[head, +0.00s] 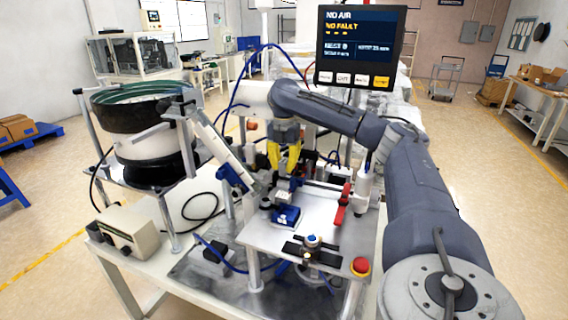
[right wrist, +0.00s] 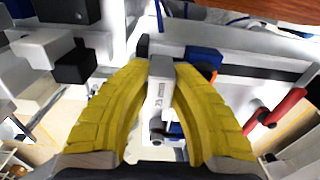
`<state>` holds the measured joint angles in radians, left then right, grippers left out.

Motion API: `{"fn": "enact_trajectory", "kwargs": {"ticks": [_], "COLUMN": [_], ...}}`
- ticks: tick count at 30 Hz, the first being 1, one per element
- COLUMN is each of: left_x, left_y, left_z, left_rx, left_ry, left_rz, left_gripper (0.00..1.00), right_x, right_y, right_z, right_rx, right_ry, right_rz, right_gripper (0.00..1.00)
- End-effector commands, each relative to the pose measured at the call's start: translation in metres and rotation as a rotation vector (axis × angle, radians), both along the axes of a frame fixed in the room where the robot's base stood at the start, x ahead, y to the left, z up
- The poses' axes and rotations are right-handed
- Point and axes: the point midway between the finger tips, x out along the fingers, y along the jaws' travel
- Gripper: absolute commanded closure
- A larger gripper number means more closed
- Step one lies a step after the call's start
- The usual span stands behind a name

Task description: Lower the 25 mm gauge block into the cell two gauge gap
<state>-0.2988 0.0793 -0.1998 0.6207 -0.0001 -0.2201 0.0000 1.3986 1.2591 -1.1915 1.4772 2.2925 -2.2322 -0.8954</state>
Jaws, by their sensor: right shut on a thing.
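My right gripper (head: 284,168) has yellow fingers and points down over the fixture plate in the head view. In the right wrist view, the gripper (right wrist: 162,75) is shut on a grey block with small dark markings, the gauge block (right wrist: 159,88). The block stands lengthwise between the fingertips. Its lower end is hard to see, so I cannot tell whether it is inside a gap or above it. The gauge gap itself cannot be made out. A blue fixture part (head: 286,215) sits just below the gripper. My left gripper is not in view.
The bowl feeder (head: 140,145) and its sloping track stand left of the gripper. A red lever (head: 342,205) is right of it; it also shows in the right wrist view (right wrist: 275,108). A red button (head: 360,266) is at the plate's front corner. A display (head: 360,45) reads "NO AIR".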

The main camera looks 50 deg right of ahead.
Motion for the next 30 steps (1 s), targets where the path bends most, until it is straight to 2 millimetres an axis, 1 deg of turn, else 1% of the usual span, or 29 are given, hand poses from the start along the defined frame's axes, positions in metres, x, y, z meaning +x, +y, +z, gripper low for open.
{"fn": "enact_trajectory", "kwargs": {"ticks": [30], "left_x": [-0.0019], "left_y": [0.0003], "left_z": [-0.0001], "left_rx": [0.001], "left_ry": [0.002], "left_rz": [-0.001], "left_gripper": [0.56], "right_x": [0.0000], "right_y": [0.0002], "right_z": [-0.0057], "right_rx": [0.001], "right_ry": [-0.001], "right_rz": [0.000], "right_gripper": [1.00]}}
